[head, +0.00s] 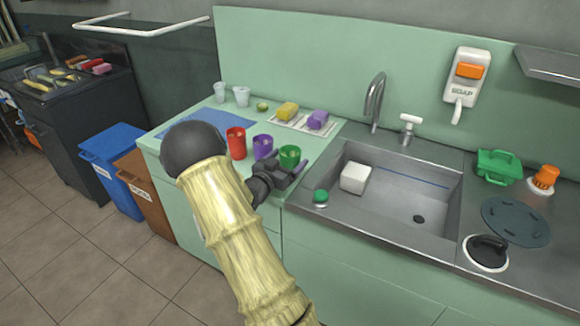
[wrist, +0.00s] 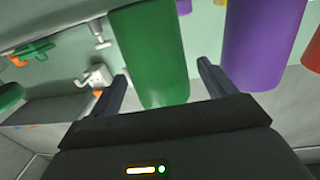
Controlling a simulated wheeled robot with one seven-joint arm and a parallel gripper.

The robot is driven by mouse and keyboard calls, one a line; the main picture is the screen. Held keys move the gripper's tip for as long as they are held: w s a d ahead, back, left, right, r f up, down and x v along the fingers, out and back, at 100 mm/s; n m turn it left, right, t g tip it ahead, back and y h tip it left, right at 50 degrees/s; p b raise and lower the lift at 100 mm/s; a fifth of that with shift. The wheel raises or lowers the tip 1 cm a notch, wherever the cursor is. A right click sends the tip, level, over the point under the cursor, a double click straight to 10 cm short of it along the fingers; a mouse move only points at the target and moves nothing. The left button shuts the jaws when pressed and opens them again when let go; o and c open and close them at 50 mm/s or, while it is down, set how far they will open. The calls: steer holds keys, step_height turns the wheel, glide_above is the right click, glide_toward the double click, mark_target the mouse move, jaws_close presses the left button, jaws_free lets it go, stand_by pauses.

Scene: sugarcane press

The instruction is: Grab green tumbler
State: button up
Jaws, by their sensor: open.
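The green tumbler (head: 290,157) stands upright on the light green counter, near its front edge and left of the sink. My gripper (head: 283,176) is open just in front of it in the head view and partly covers its lower part. In the wrist view the green tumbler (wrist: 150,55) is large, just past and between the two open fingers of my gripper (wrist: 160,88). The picture does not clearly show whether either finger touches it.
A purple tumbler (head: 263,147) stands close left of the green one, with a red tumbler (head: 236,143) further left. Yellow (head: 287,111) and purple (head: 317,119) sponges lie behind. The sink (head: 390,200) with a white block (head: 355,178) is to the right.

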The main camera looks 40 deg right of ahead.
stand_by(0.3)
steer(key=c, duration=1.1)
step_height(320, 180, up, 10)
steer(key=shift+p, duration=0.7)
